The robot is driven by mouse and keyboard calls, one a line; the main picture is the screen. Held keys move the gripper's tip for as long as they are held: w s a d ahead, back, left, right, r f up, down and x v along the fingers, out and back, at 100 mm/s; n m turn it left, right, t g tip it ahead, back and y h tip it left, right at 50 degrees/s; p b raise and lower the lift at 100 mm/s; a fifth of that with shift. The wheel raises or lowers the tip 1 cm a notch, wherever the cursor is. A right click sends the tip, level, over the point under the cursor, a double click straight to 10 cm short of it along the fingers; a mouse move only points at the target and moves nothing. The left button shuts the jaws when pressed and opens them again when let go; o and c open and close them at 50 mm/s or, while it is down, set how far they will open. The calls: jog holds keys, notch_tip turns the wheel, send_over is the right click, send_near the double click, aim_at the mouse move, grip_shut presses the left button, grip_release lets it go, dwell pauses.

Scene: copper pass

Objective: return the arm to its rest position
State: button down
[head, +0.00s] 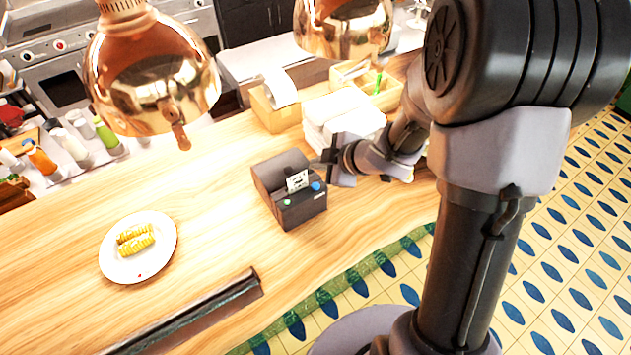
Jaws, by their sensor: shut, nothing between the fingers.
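My gripper (325,166) is at the end of my arm over the wooden counter (215,165). It is shut and empty. It points left and its tip is at the right side of a dark ticket printer (288,190) with a white slip sticking up. I cannot tell whether the tip touches the printer or slip. My arm reaches out from the large joint at the upper right and is bent low near the counter.
A white plate (112,262) with corn pieces (136,240) stands on the left. Copper lamps (150,75) hang above, another (343,28) at the top. White stacked cloths (343,112) and a wooden box (275,112) sit behind the printer. A dark rail (190,318) lies in front.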

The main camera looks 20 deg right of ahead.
dwell(0.5)
jog(key=s+d+m+t+h+b, duration=0.1)
jog(key=s+d+m+h+b, duration=0.2)
jog(key=d+m+h+b, duration=0.75)
jog(key=s+a+f+m+y+b, duration=0.3)
jog(key=s+a+y+b, duration=0.15)
jog(key=s+b, duration=0.3)
jog(key=s+a+f+m+g+y+b, duration=0.3)
jog(key=s+a+m+b, duration=0.3)
jog(key=s+a, duration=0.4)
jog(key=s+f, duration=0.1)
jog(key=s, duration=0.2)
jog(key=shift+s+a, duration=0.25)
jog(key=shift+s, duration=0.15)
jog(key=shift+f, duration=0.1)
